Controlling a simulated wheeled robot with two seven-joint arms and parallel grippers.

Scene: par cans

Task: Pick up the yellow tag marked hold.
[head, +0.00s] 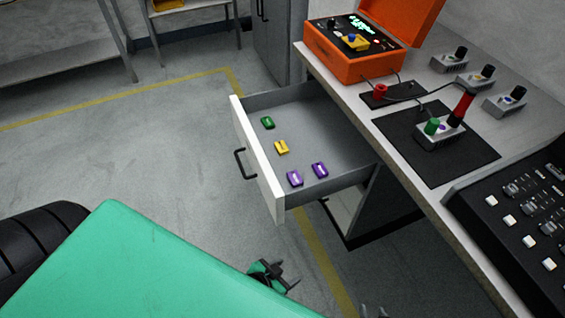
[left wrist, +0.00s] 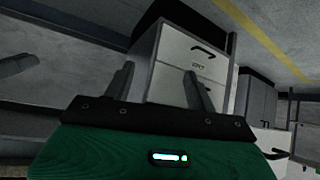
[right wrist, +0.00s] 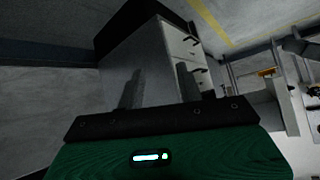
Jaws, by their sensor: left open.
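A yellow tag (head: 281,147) lies in the open drawer (head: 258,162), near its front panel. It has a small dark mark that I cannot read. A green tag (head: 267,122) lies behind it and two purple tags (head: 294,178) (head: 320,170) lie nearer to me. My left gripper (head: 284,275) is open and empty, outside the drawer and below the purple tags in the head view. Its spread fingers also show in the left wrist view (left wrist: 160,88). My right gripper (right wrist: 158,88) is open and empty; only dark tips show at the head view's bottom edge.
The drawer's front panel with a black handle (head: 243,163) juts over the floor. The bench at right carries an orange case (head: 349,68), a black mat (head: 464,159) with a switch box, several grey boxes and a black console (head: 520,215).

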